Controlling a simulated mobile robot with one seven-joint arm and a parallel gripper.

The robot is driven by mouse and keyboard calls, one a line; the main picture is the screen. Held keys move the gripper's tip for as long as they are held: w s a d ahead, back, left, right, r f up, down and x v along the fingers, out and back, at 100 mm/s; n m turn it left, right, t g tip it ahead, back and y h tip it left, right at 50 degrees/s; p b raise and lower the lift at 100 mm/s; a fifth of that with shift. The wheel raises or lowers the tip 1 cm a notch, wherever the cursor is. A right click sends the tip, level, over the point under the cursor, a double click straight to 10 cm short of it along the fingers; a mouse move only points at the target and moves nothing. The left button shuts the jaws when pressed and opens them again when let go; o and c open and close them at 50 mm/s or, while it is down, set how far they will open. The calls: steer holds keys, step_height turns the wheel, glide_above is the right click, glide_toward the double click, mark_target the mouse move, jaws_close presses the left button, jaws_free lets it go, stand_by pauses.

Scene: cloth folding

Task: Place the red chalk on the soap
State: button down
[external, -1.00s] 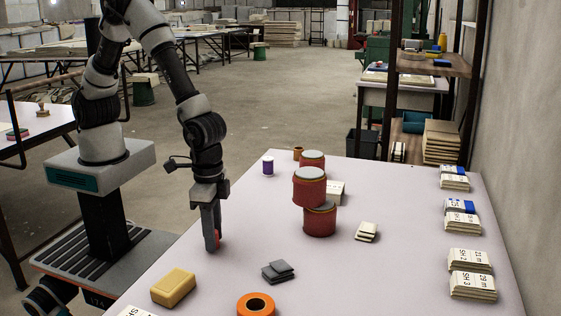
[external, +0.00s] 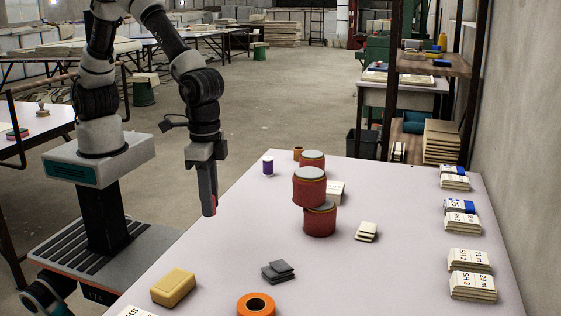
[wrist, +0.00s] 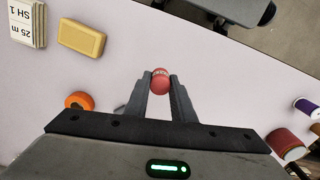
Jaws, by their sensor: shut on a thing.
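My gripper (external: 209,208) is shut on the red chalk (wrist: 160,82) and holds it above the table near its left edge. In the wrist view the chalk's round reddish end shows between the two fingertips; in the external view only a bit of red shows at the fingers. The soap (external: 174,288) is a yellow block lying flat at the near left of the table. It also shows in the wrist view (wrist: 81,38), up and left of the gripper. The gripper is apart from the soap, farther back on the table. Nothing lies on top of the soap.
An orange tape roll (external: 256,304) and grey pieces (external: 277,270) lie right of the soap. Stacked red cans (external: 309,188) stand right of the gripper. A purple spool (external: 268,166) is behind. Labelled stacks (external: 472,286) line the right edge. The table between gripper and soap is clear.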

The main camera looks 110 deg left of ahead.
steer(key=d+r+p, duration=0.1)
steer(key=d+r, duration=0.3)
steer(key=d, duration=1.2)
steer(key=b, duration=0.1)
glide_above(173, 280)
step_height(173, 280, down, 6)
steer(key=shift+r, duration=0.15)
steer(key=shift+f+b, duration=0.55)
steer(key=shift+f, duration=1.5)
steer(key=shift+f, duration=0.2)
steer(key=c, duration=1.5)
jaws_free()
steer(key=shift+r, duration=0.1)
step_height(173, 280, up, 12)
steer(key=shift+r+p, duration=0.15)
steer(key=shift+p, duration=1.05)
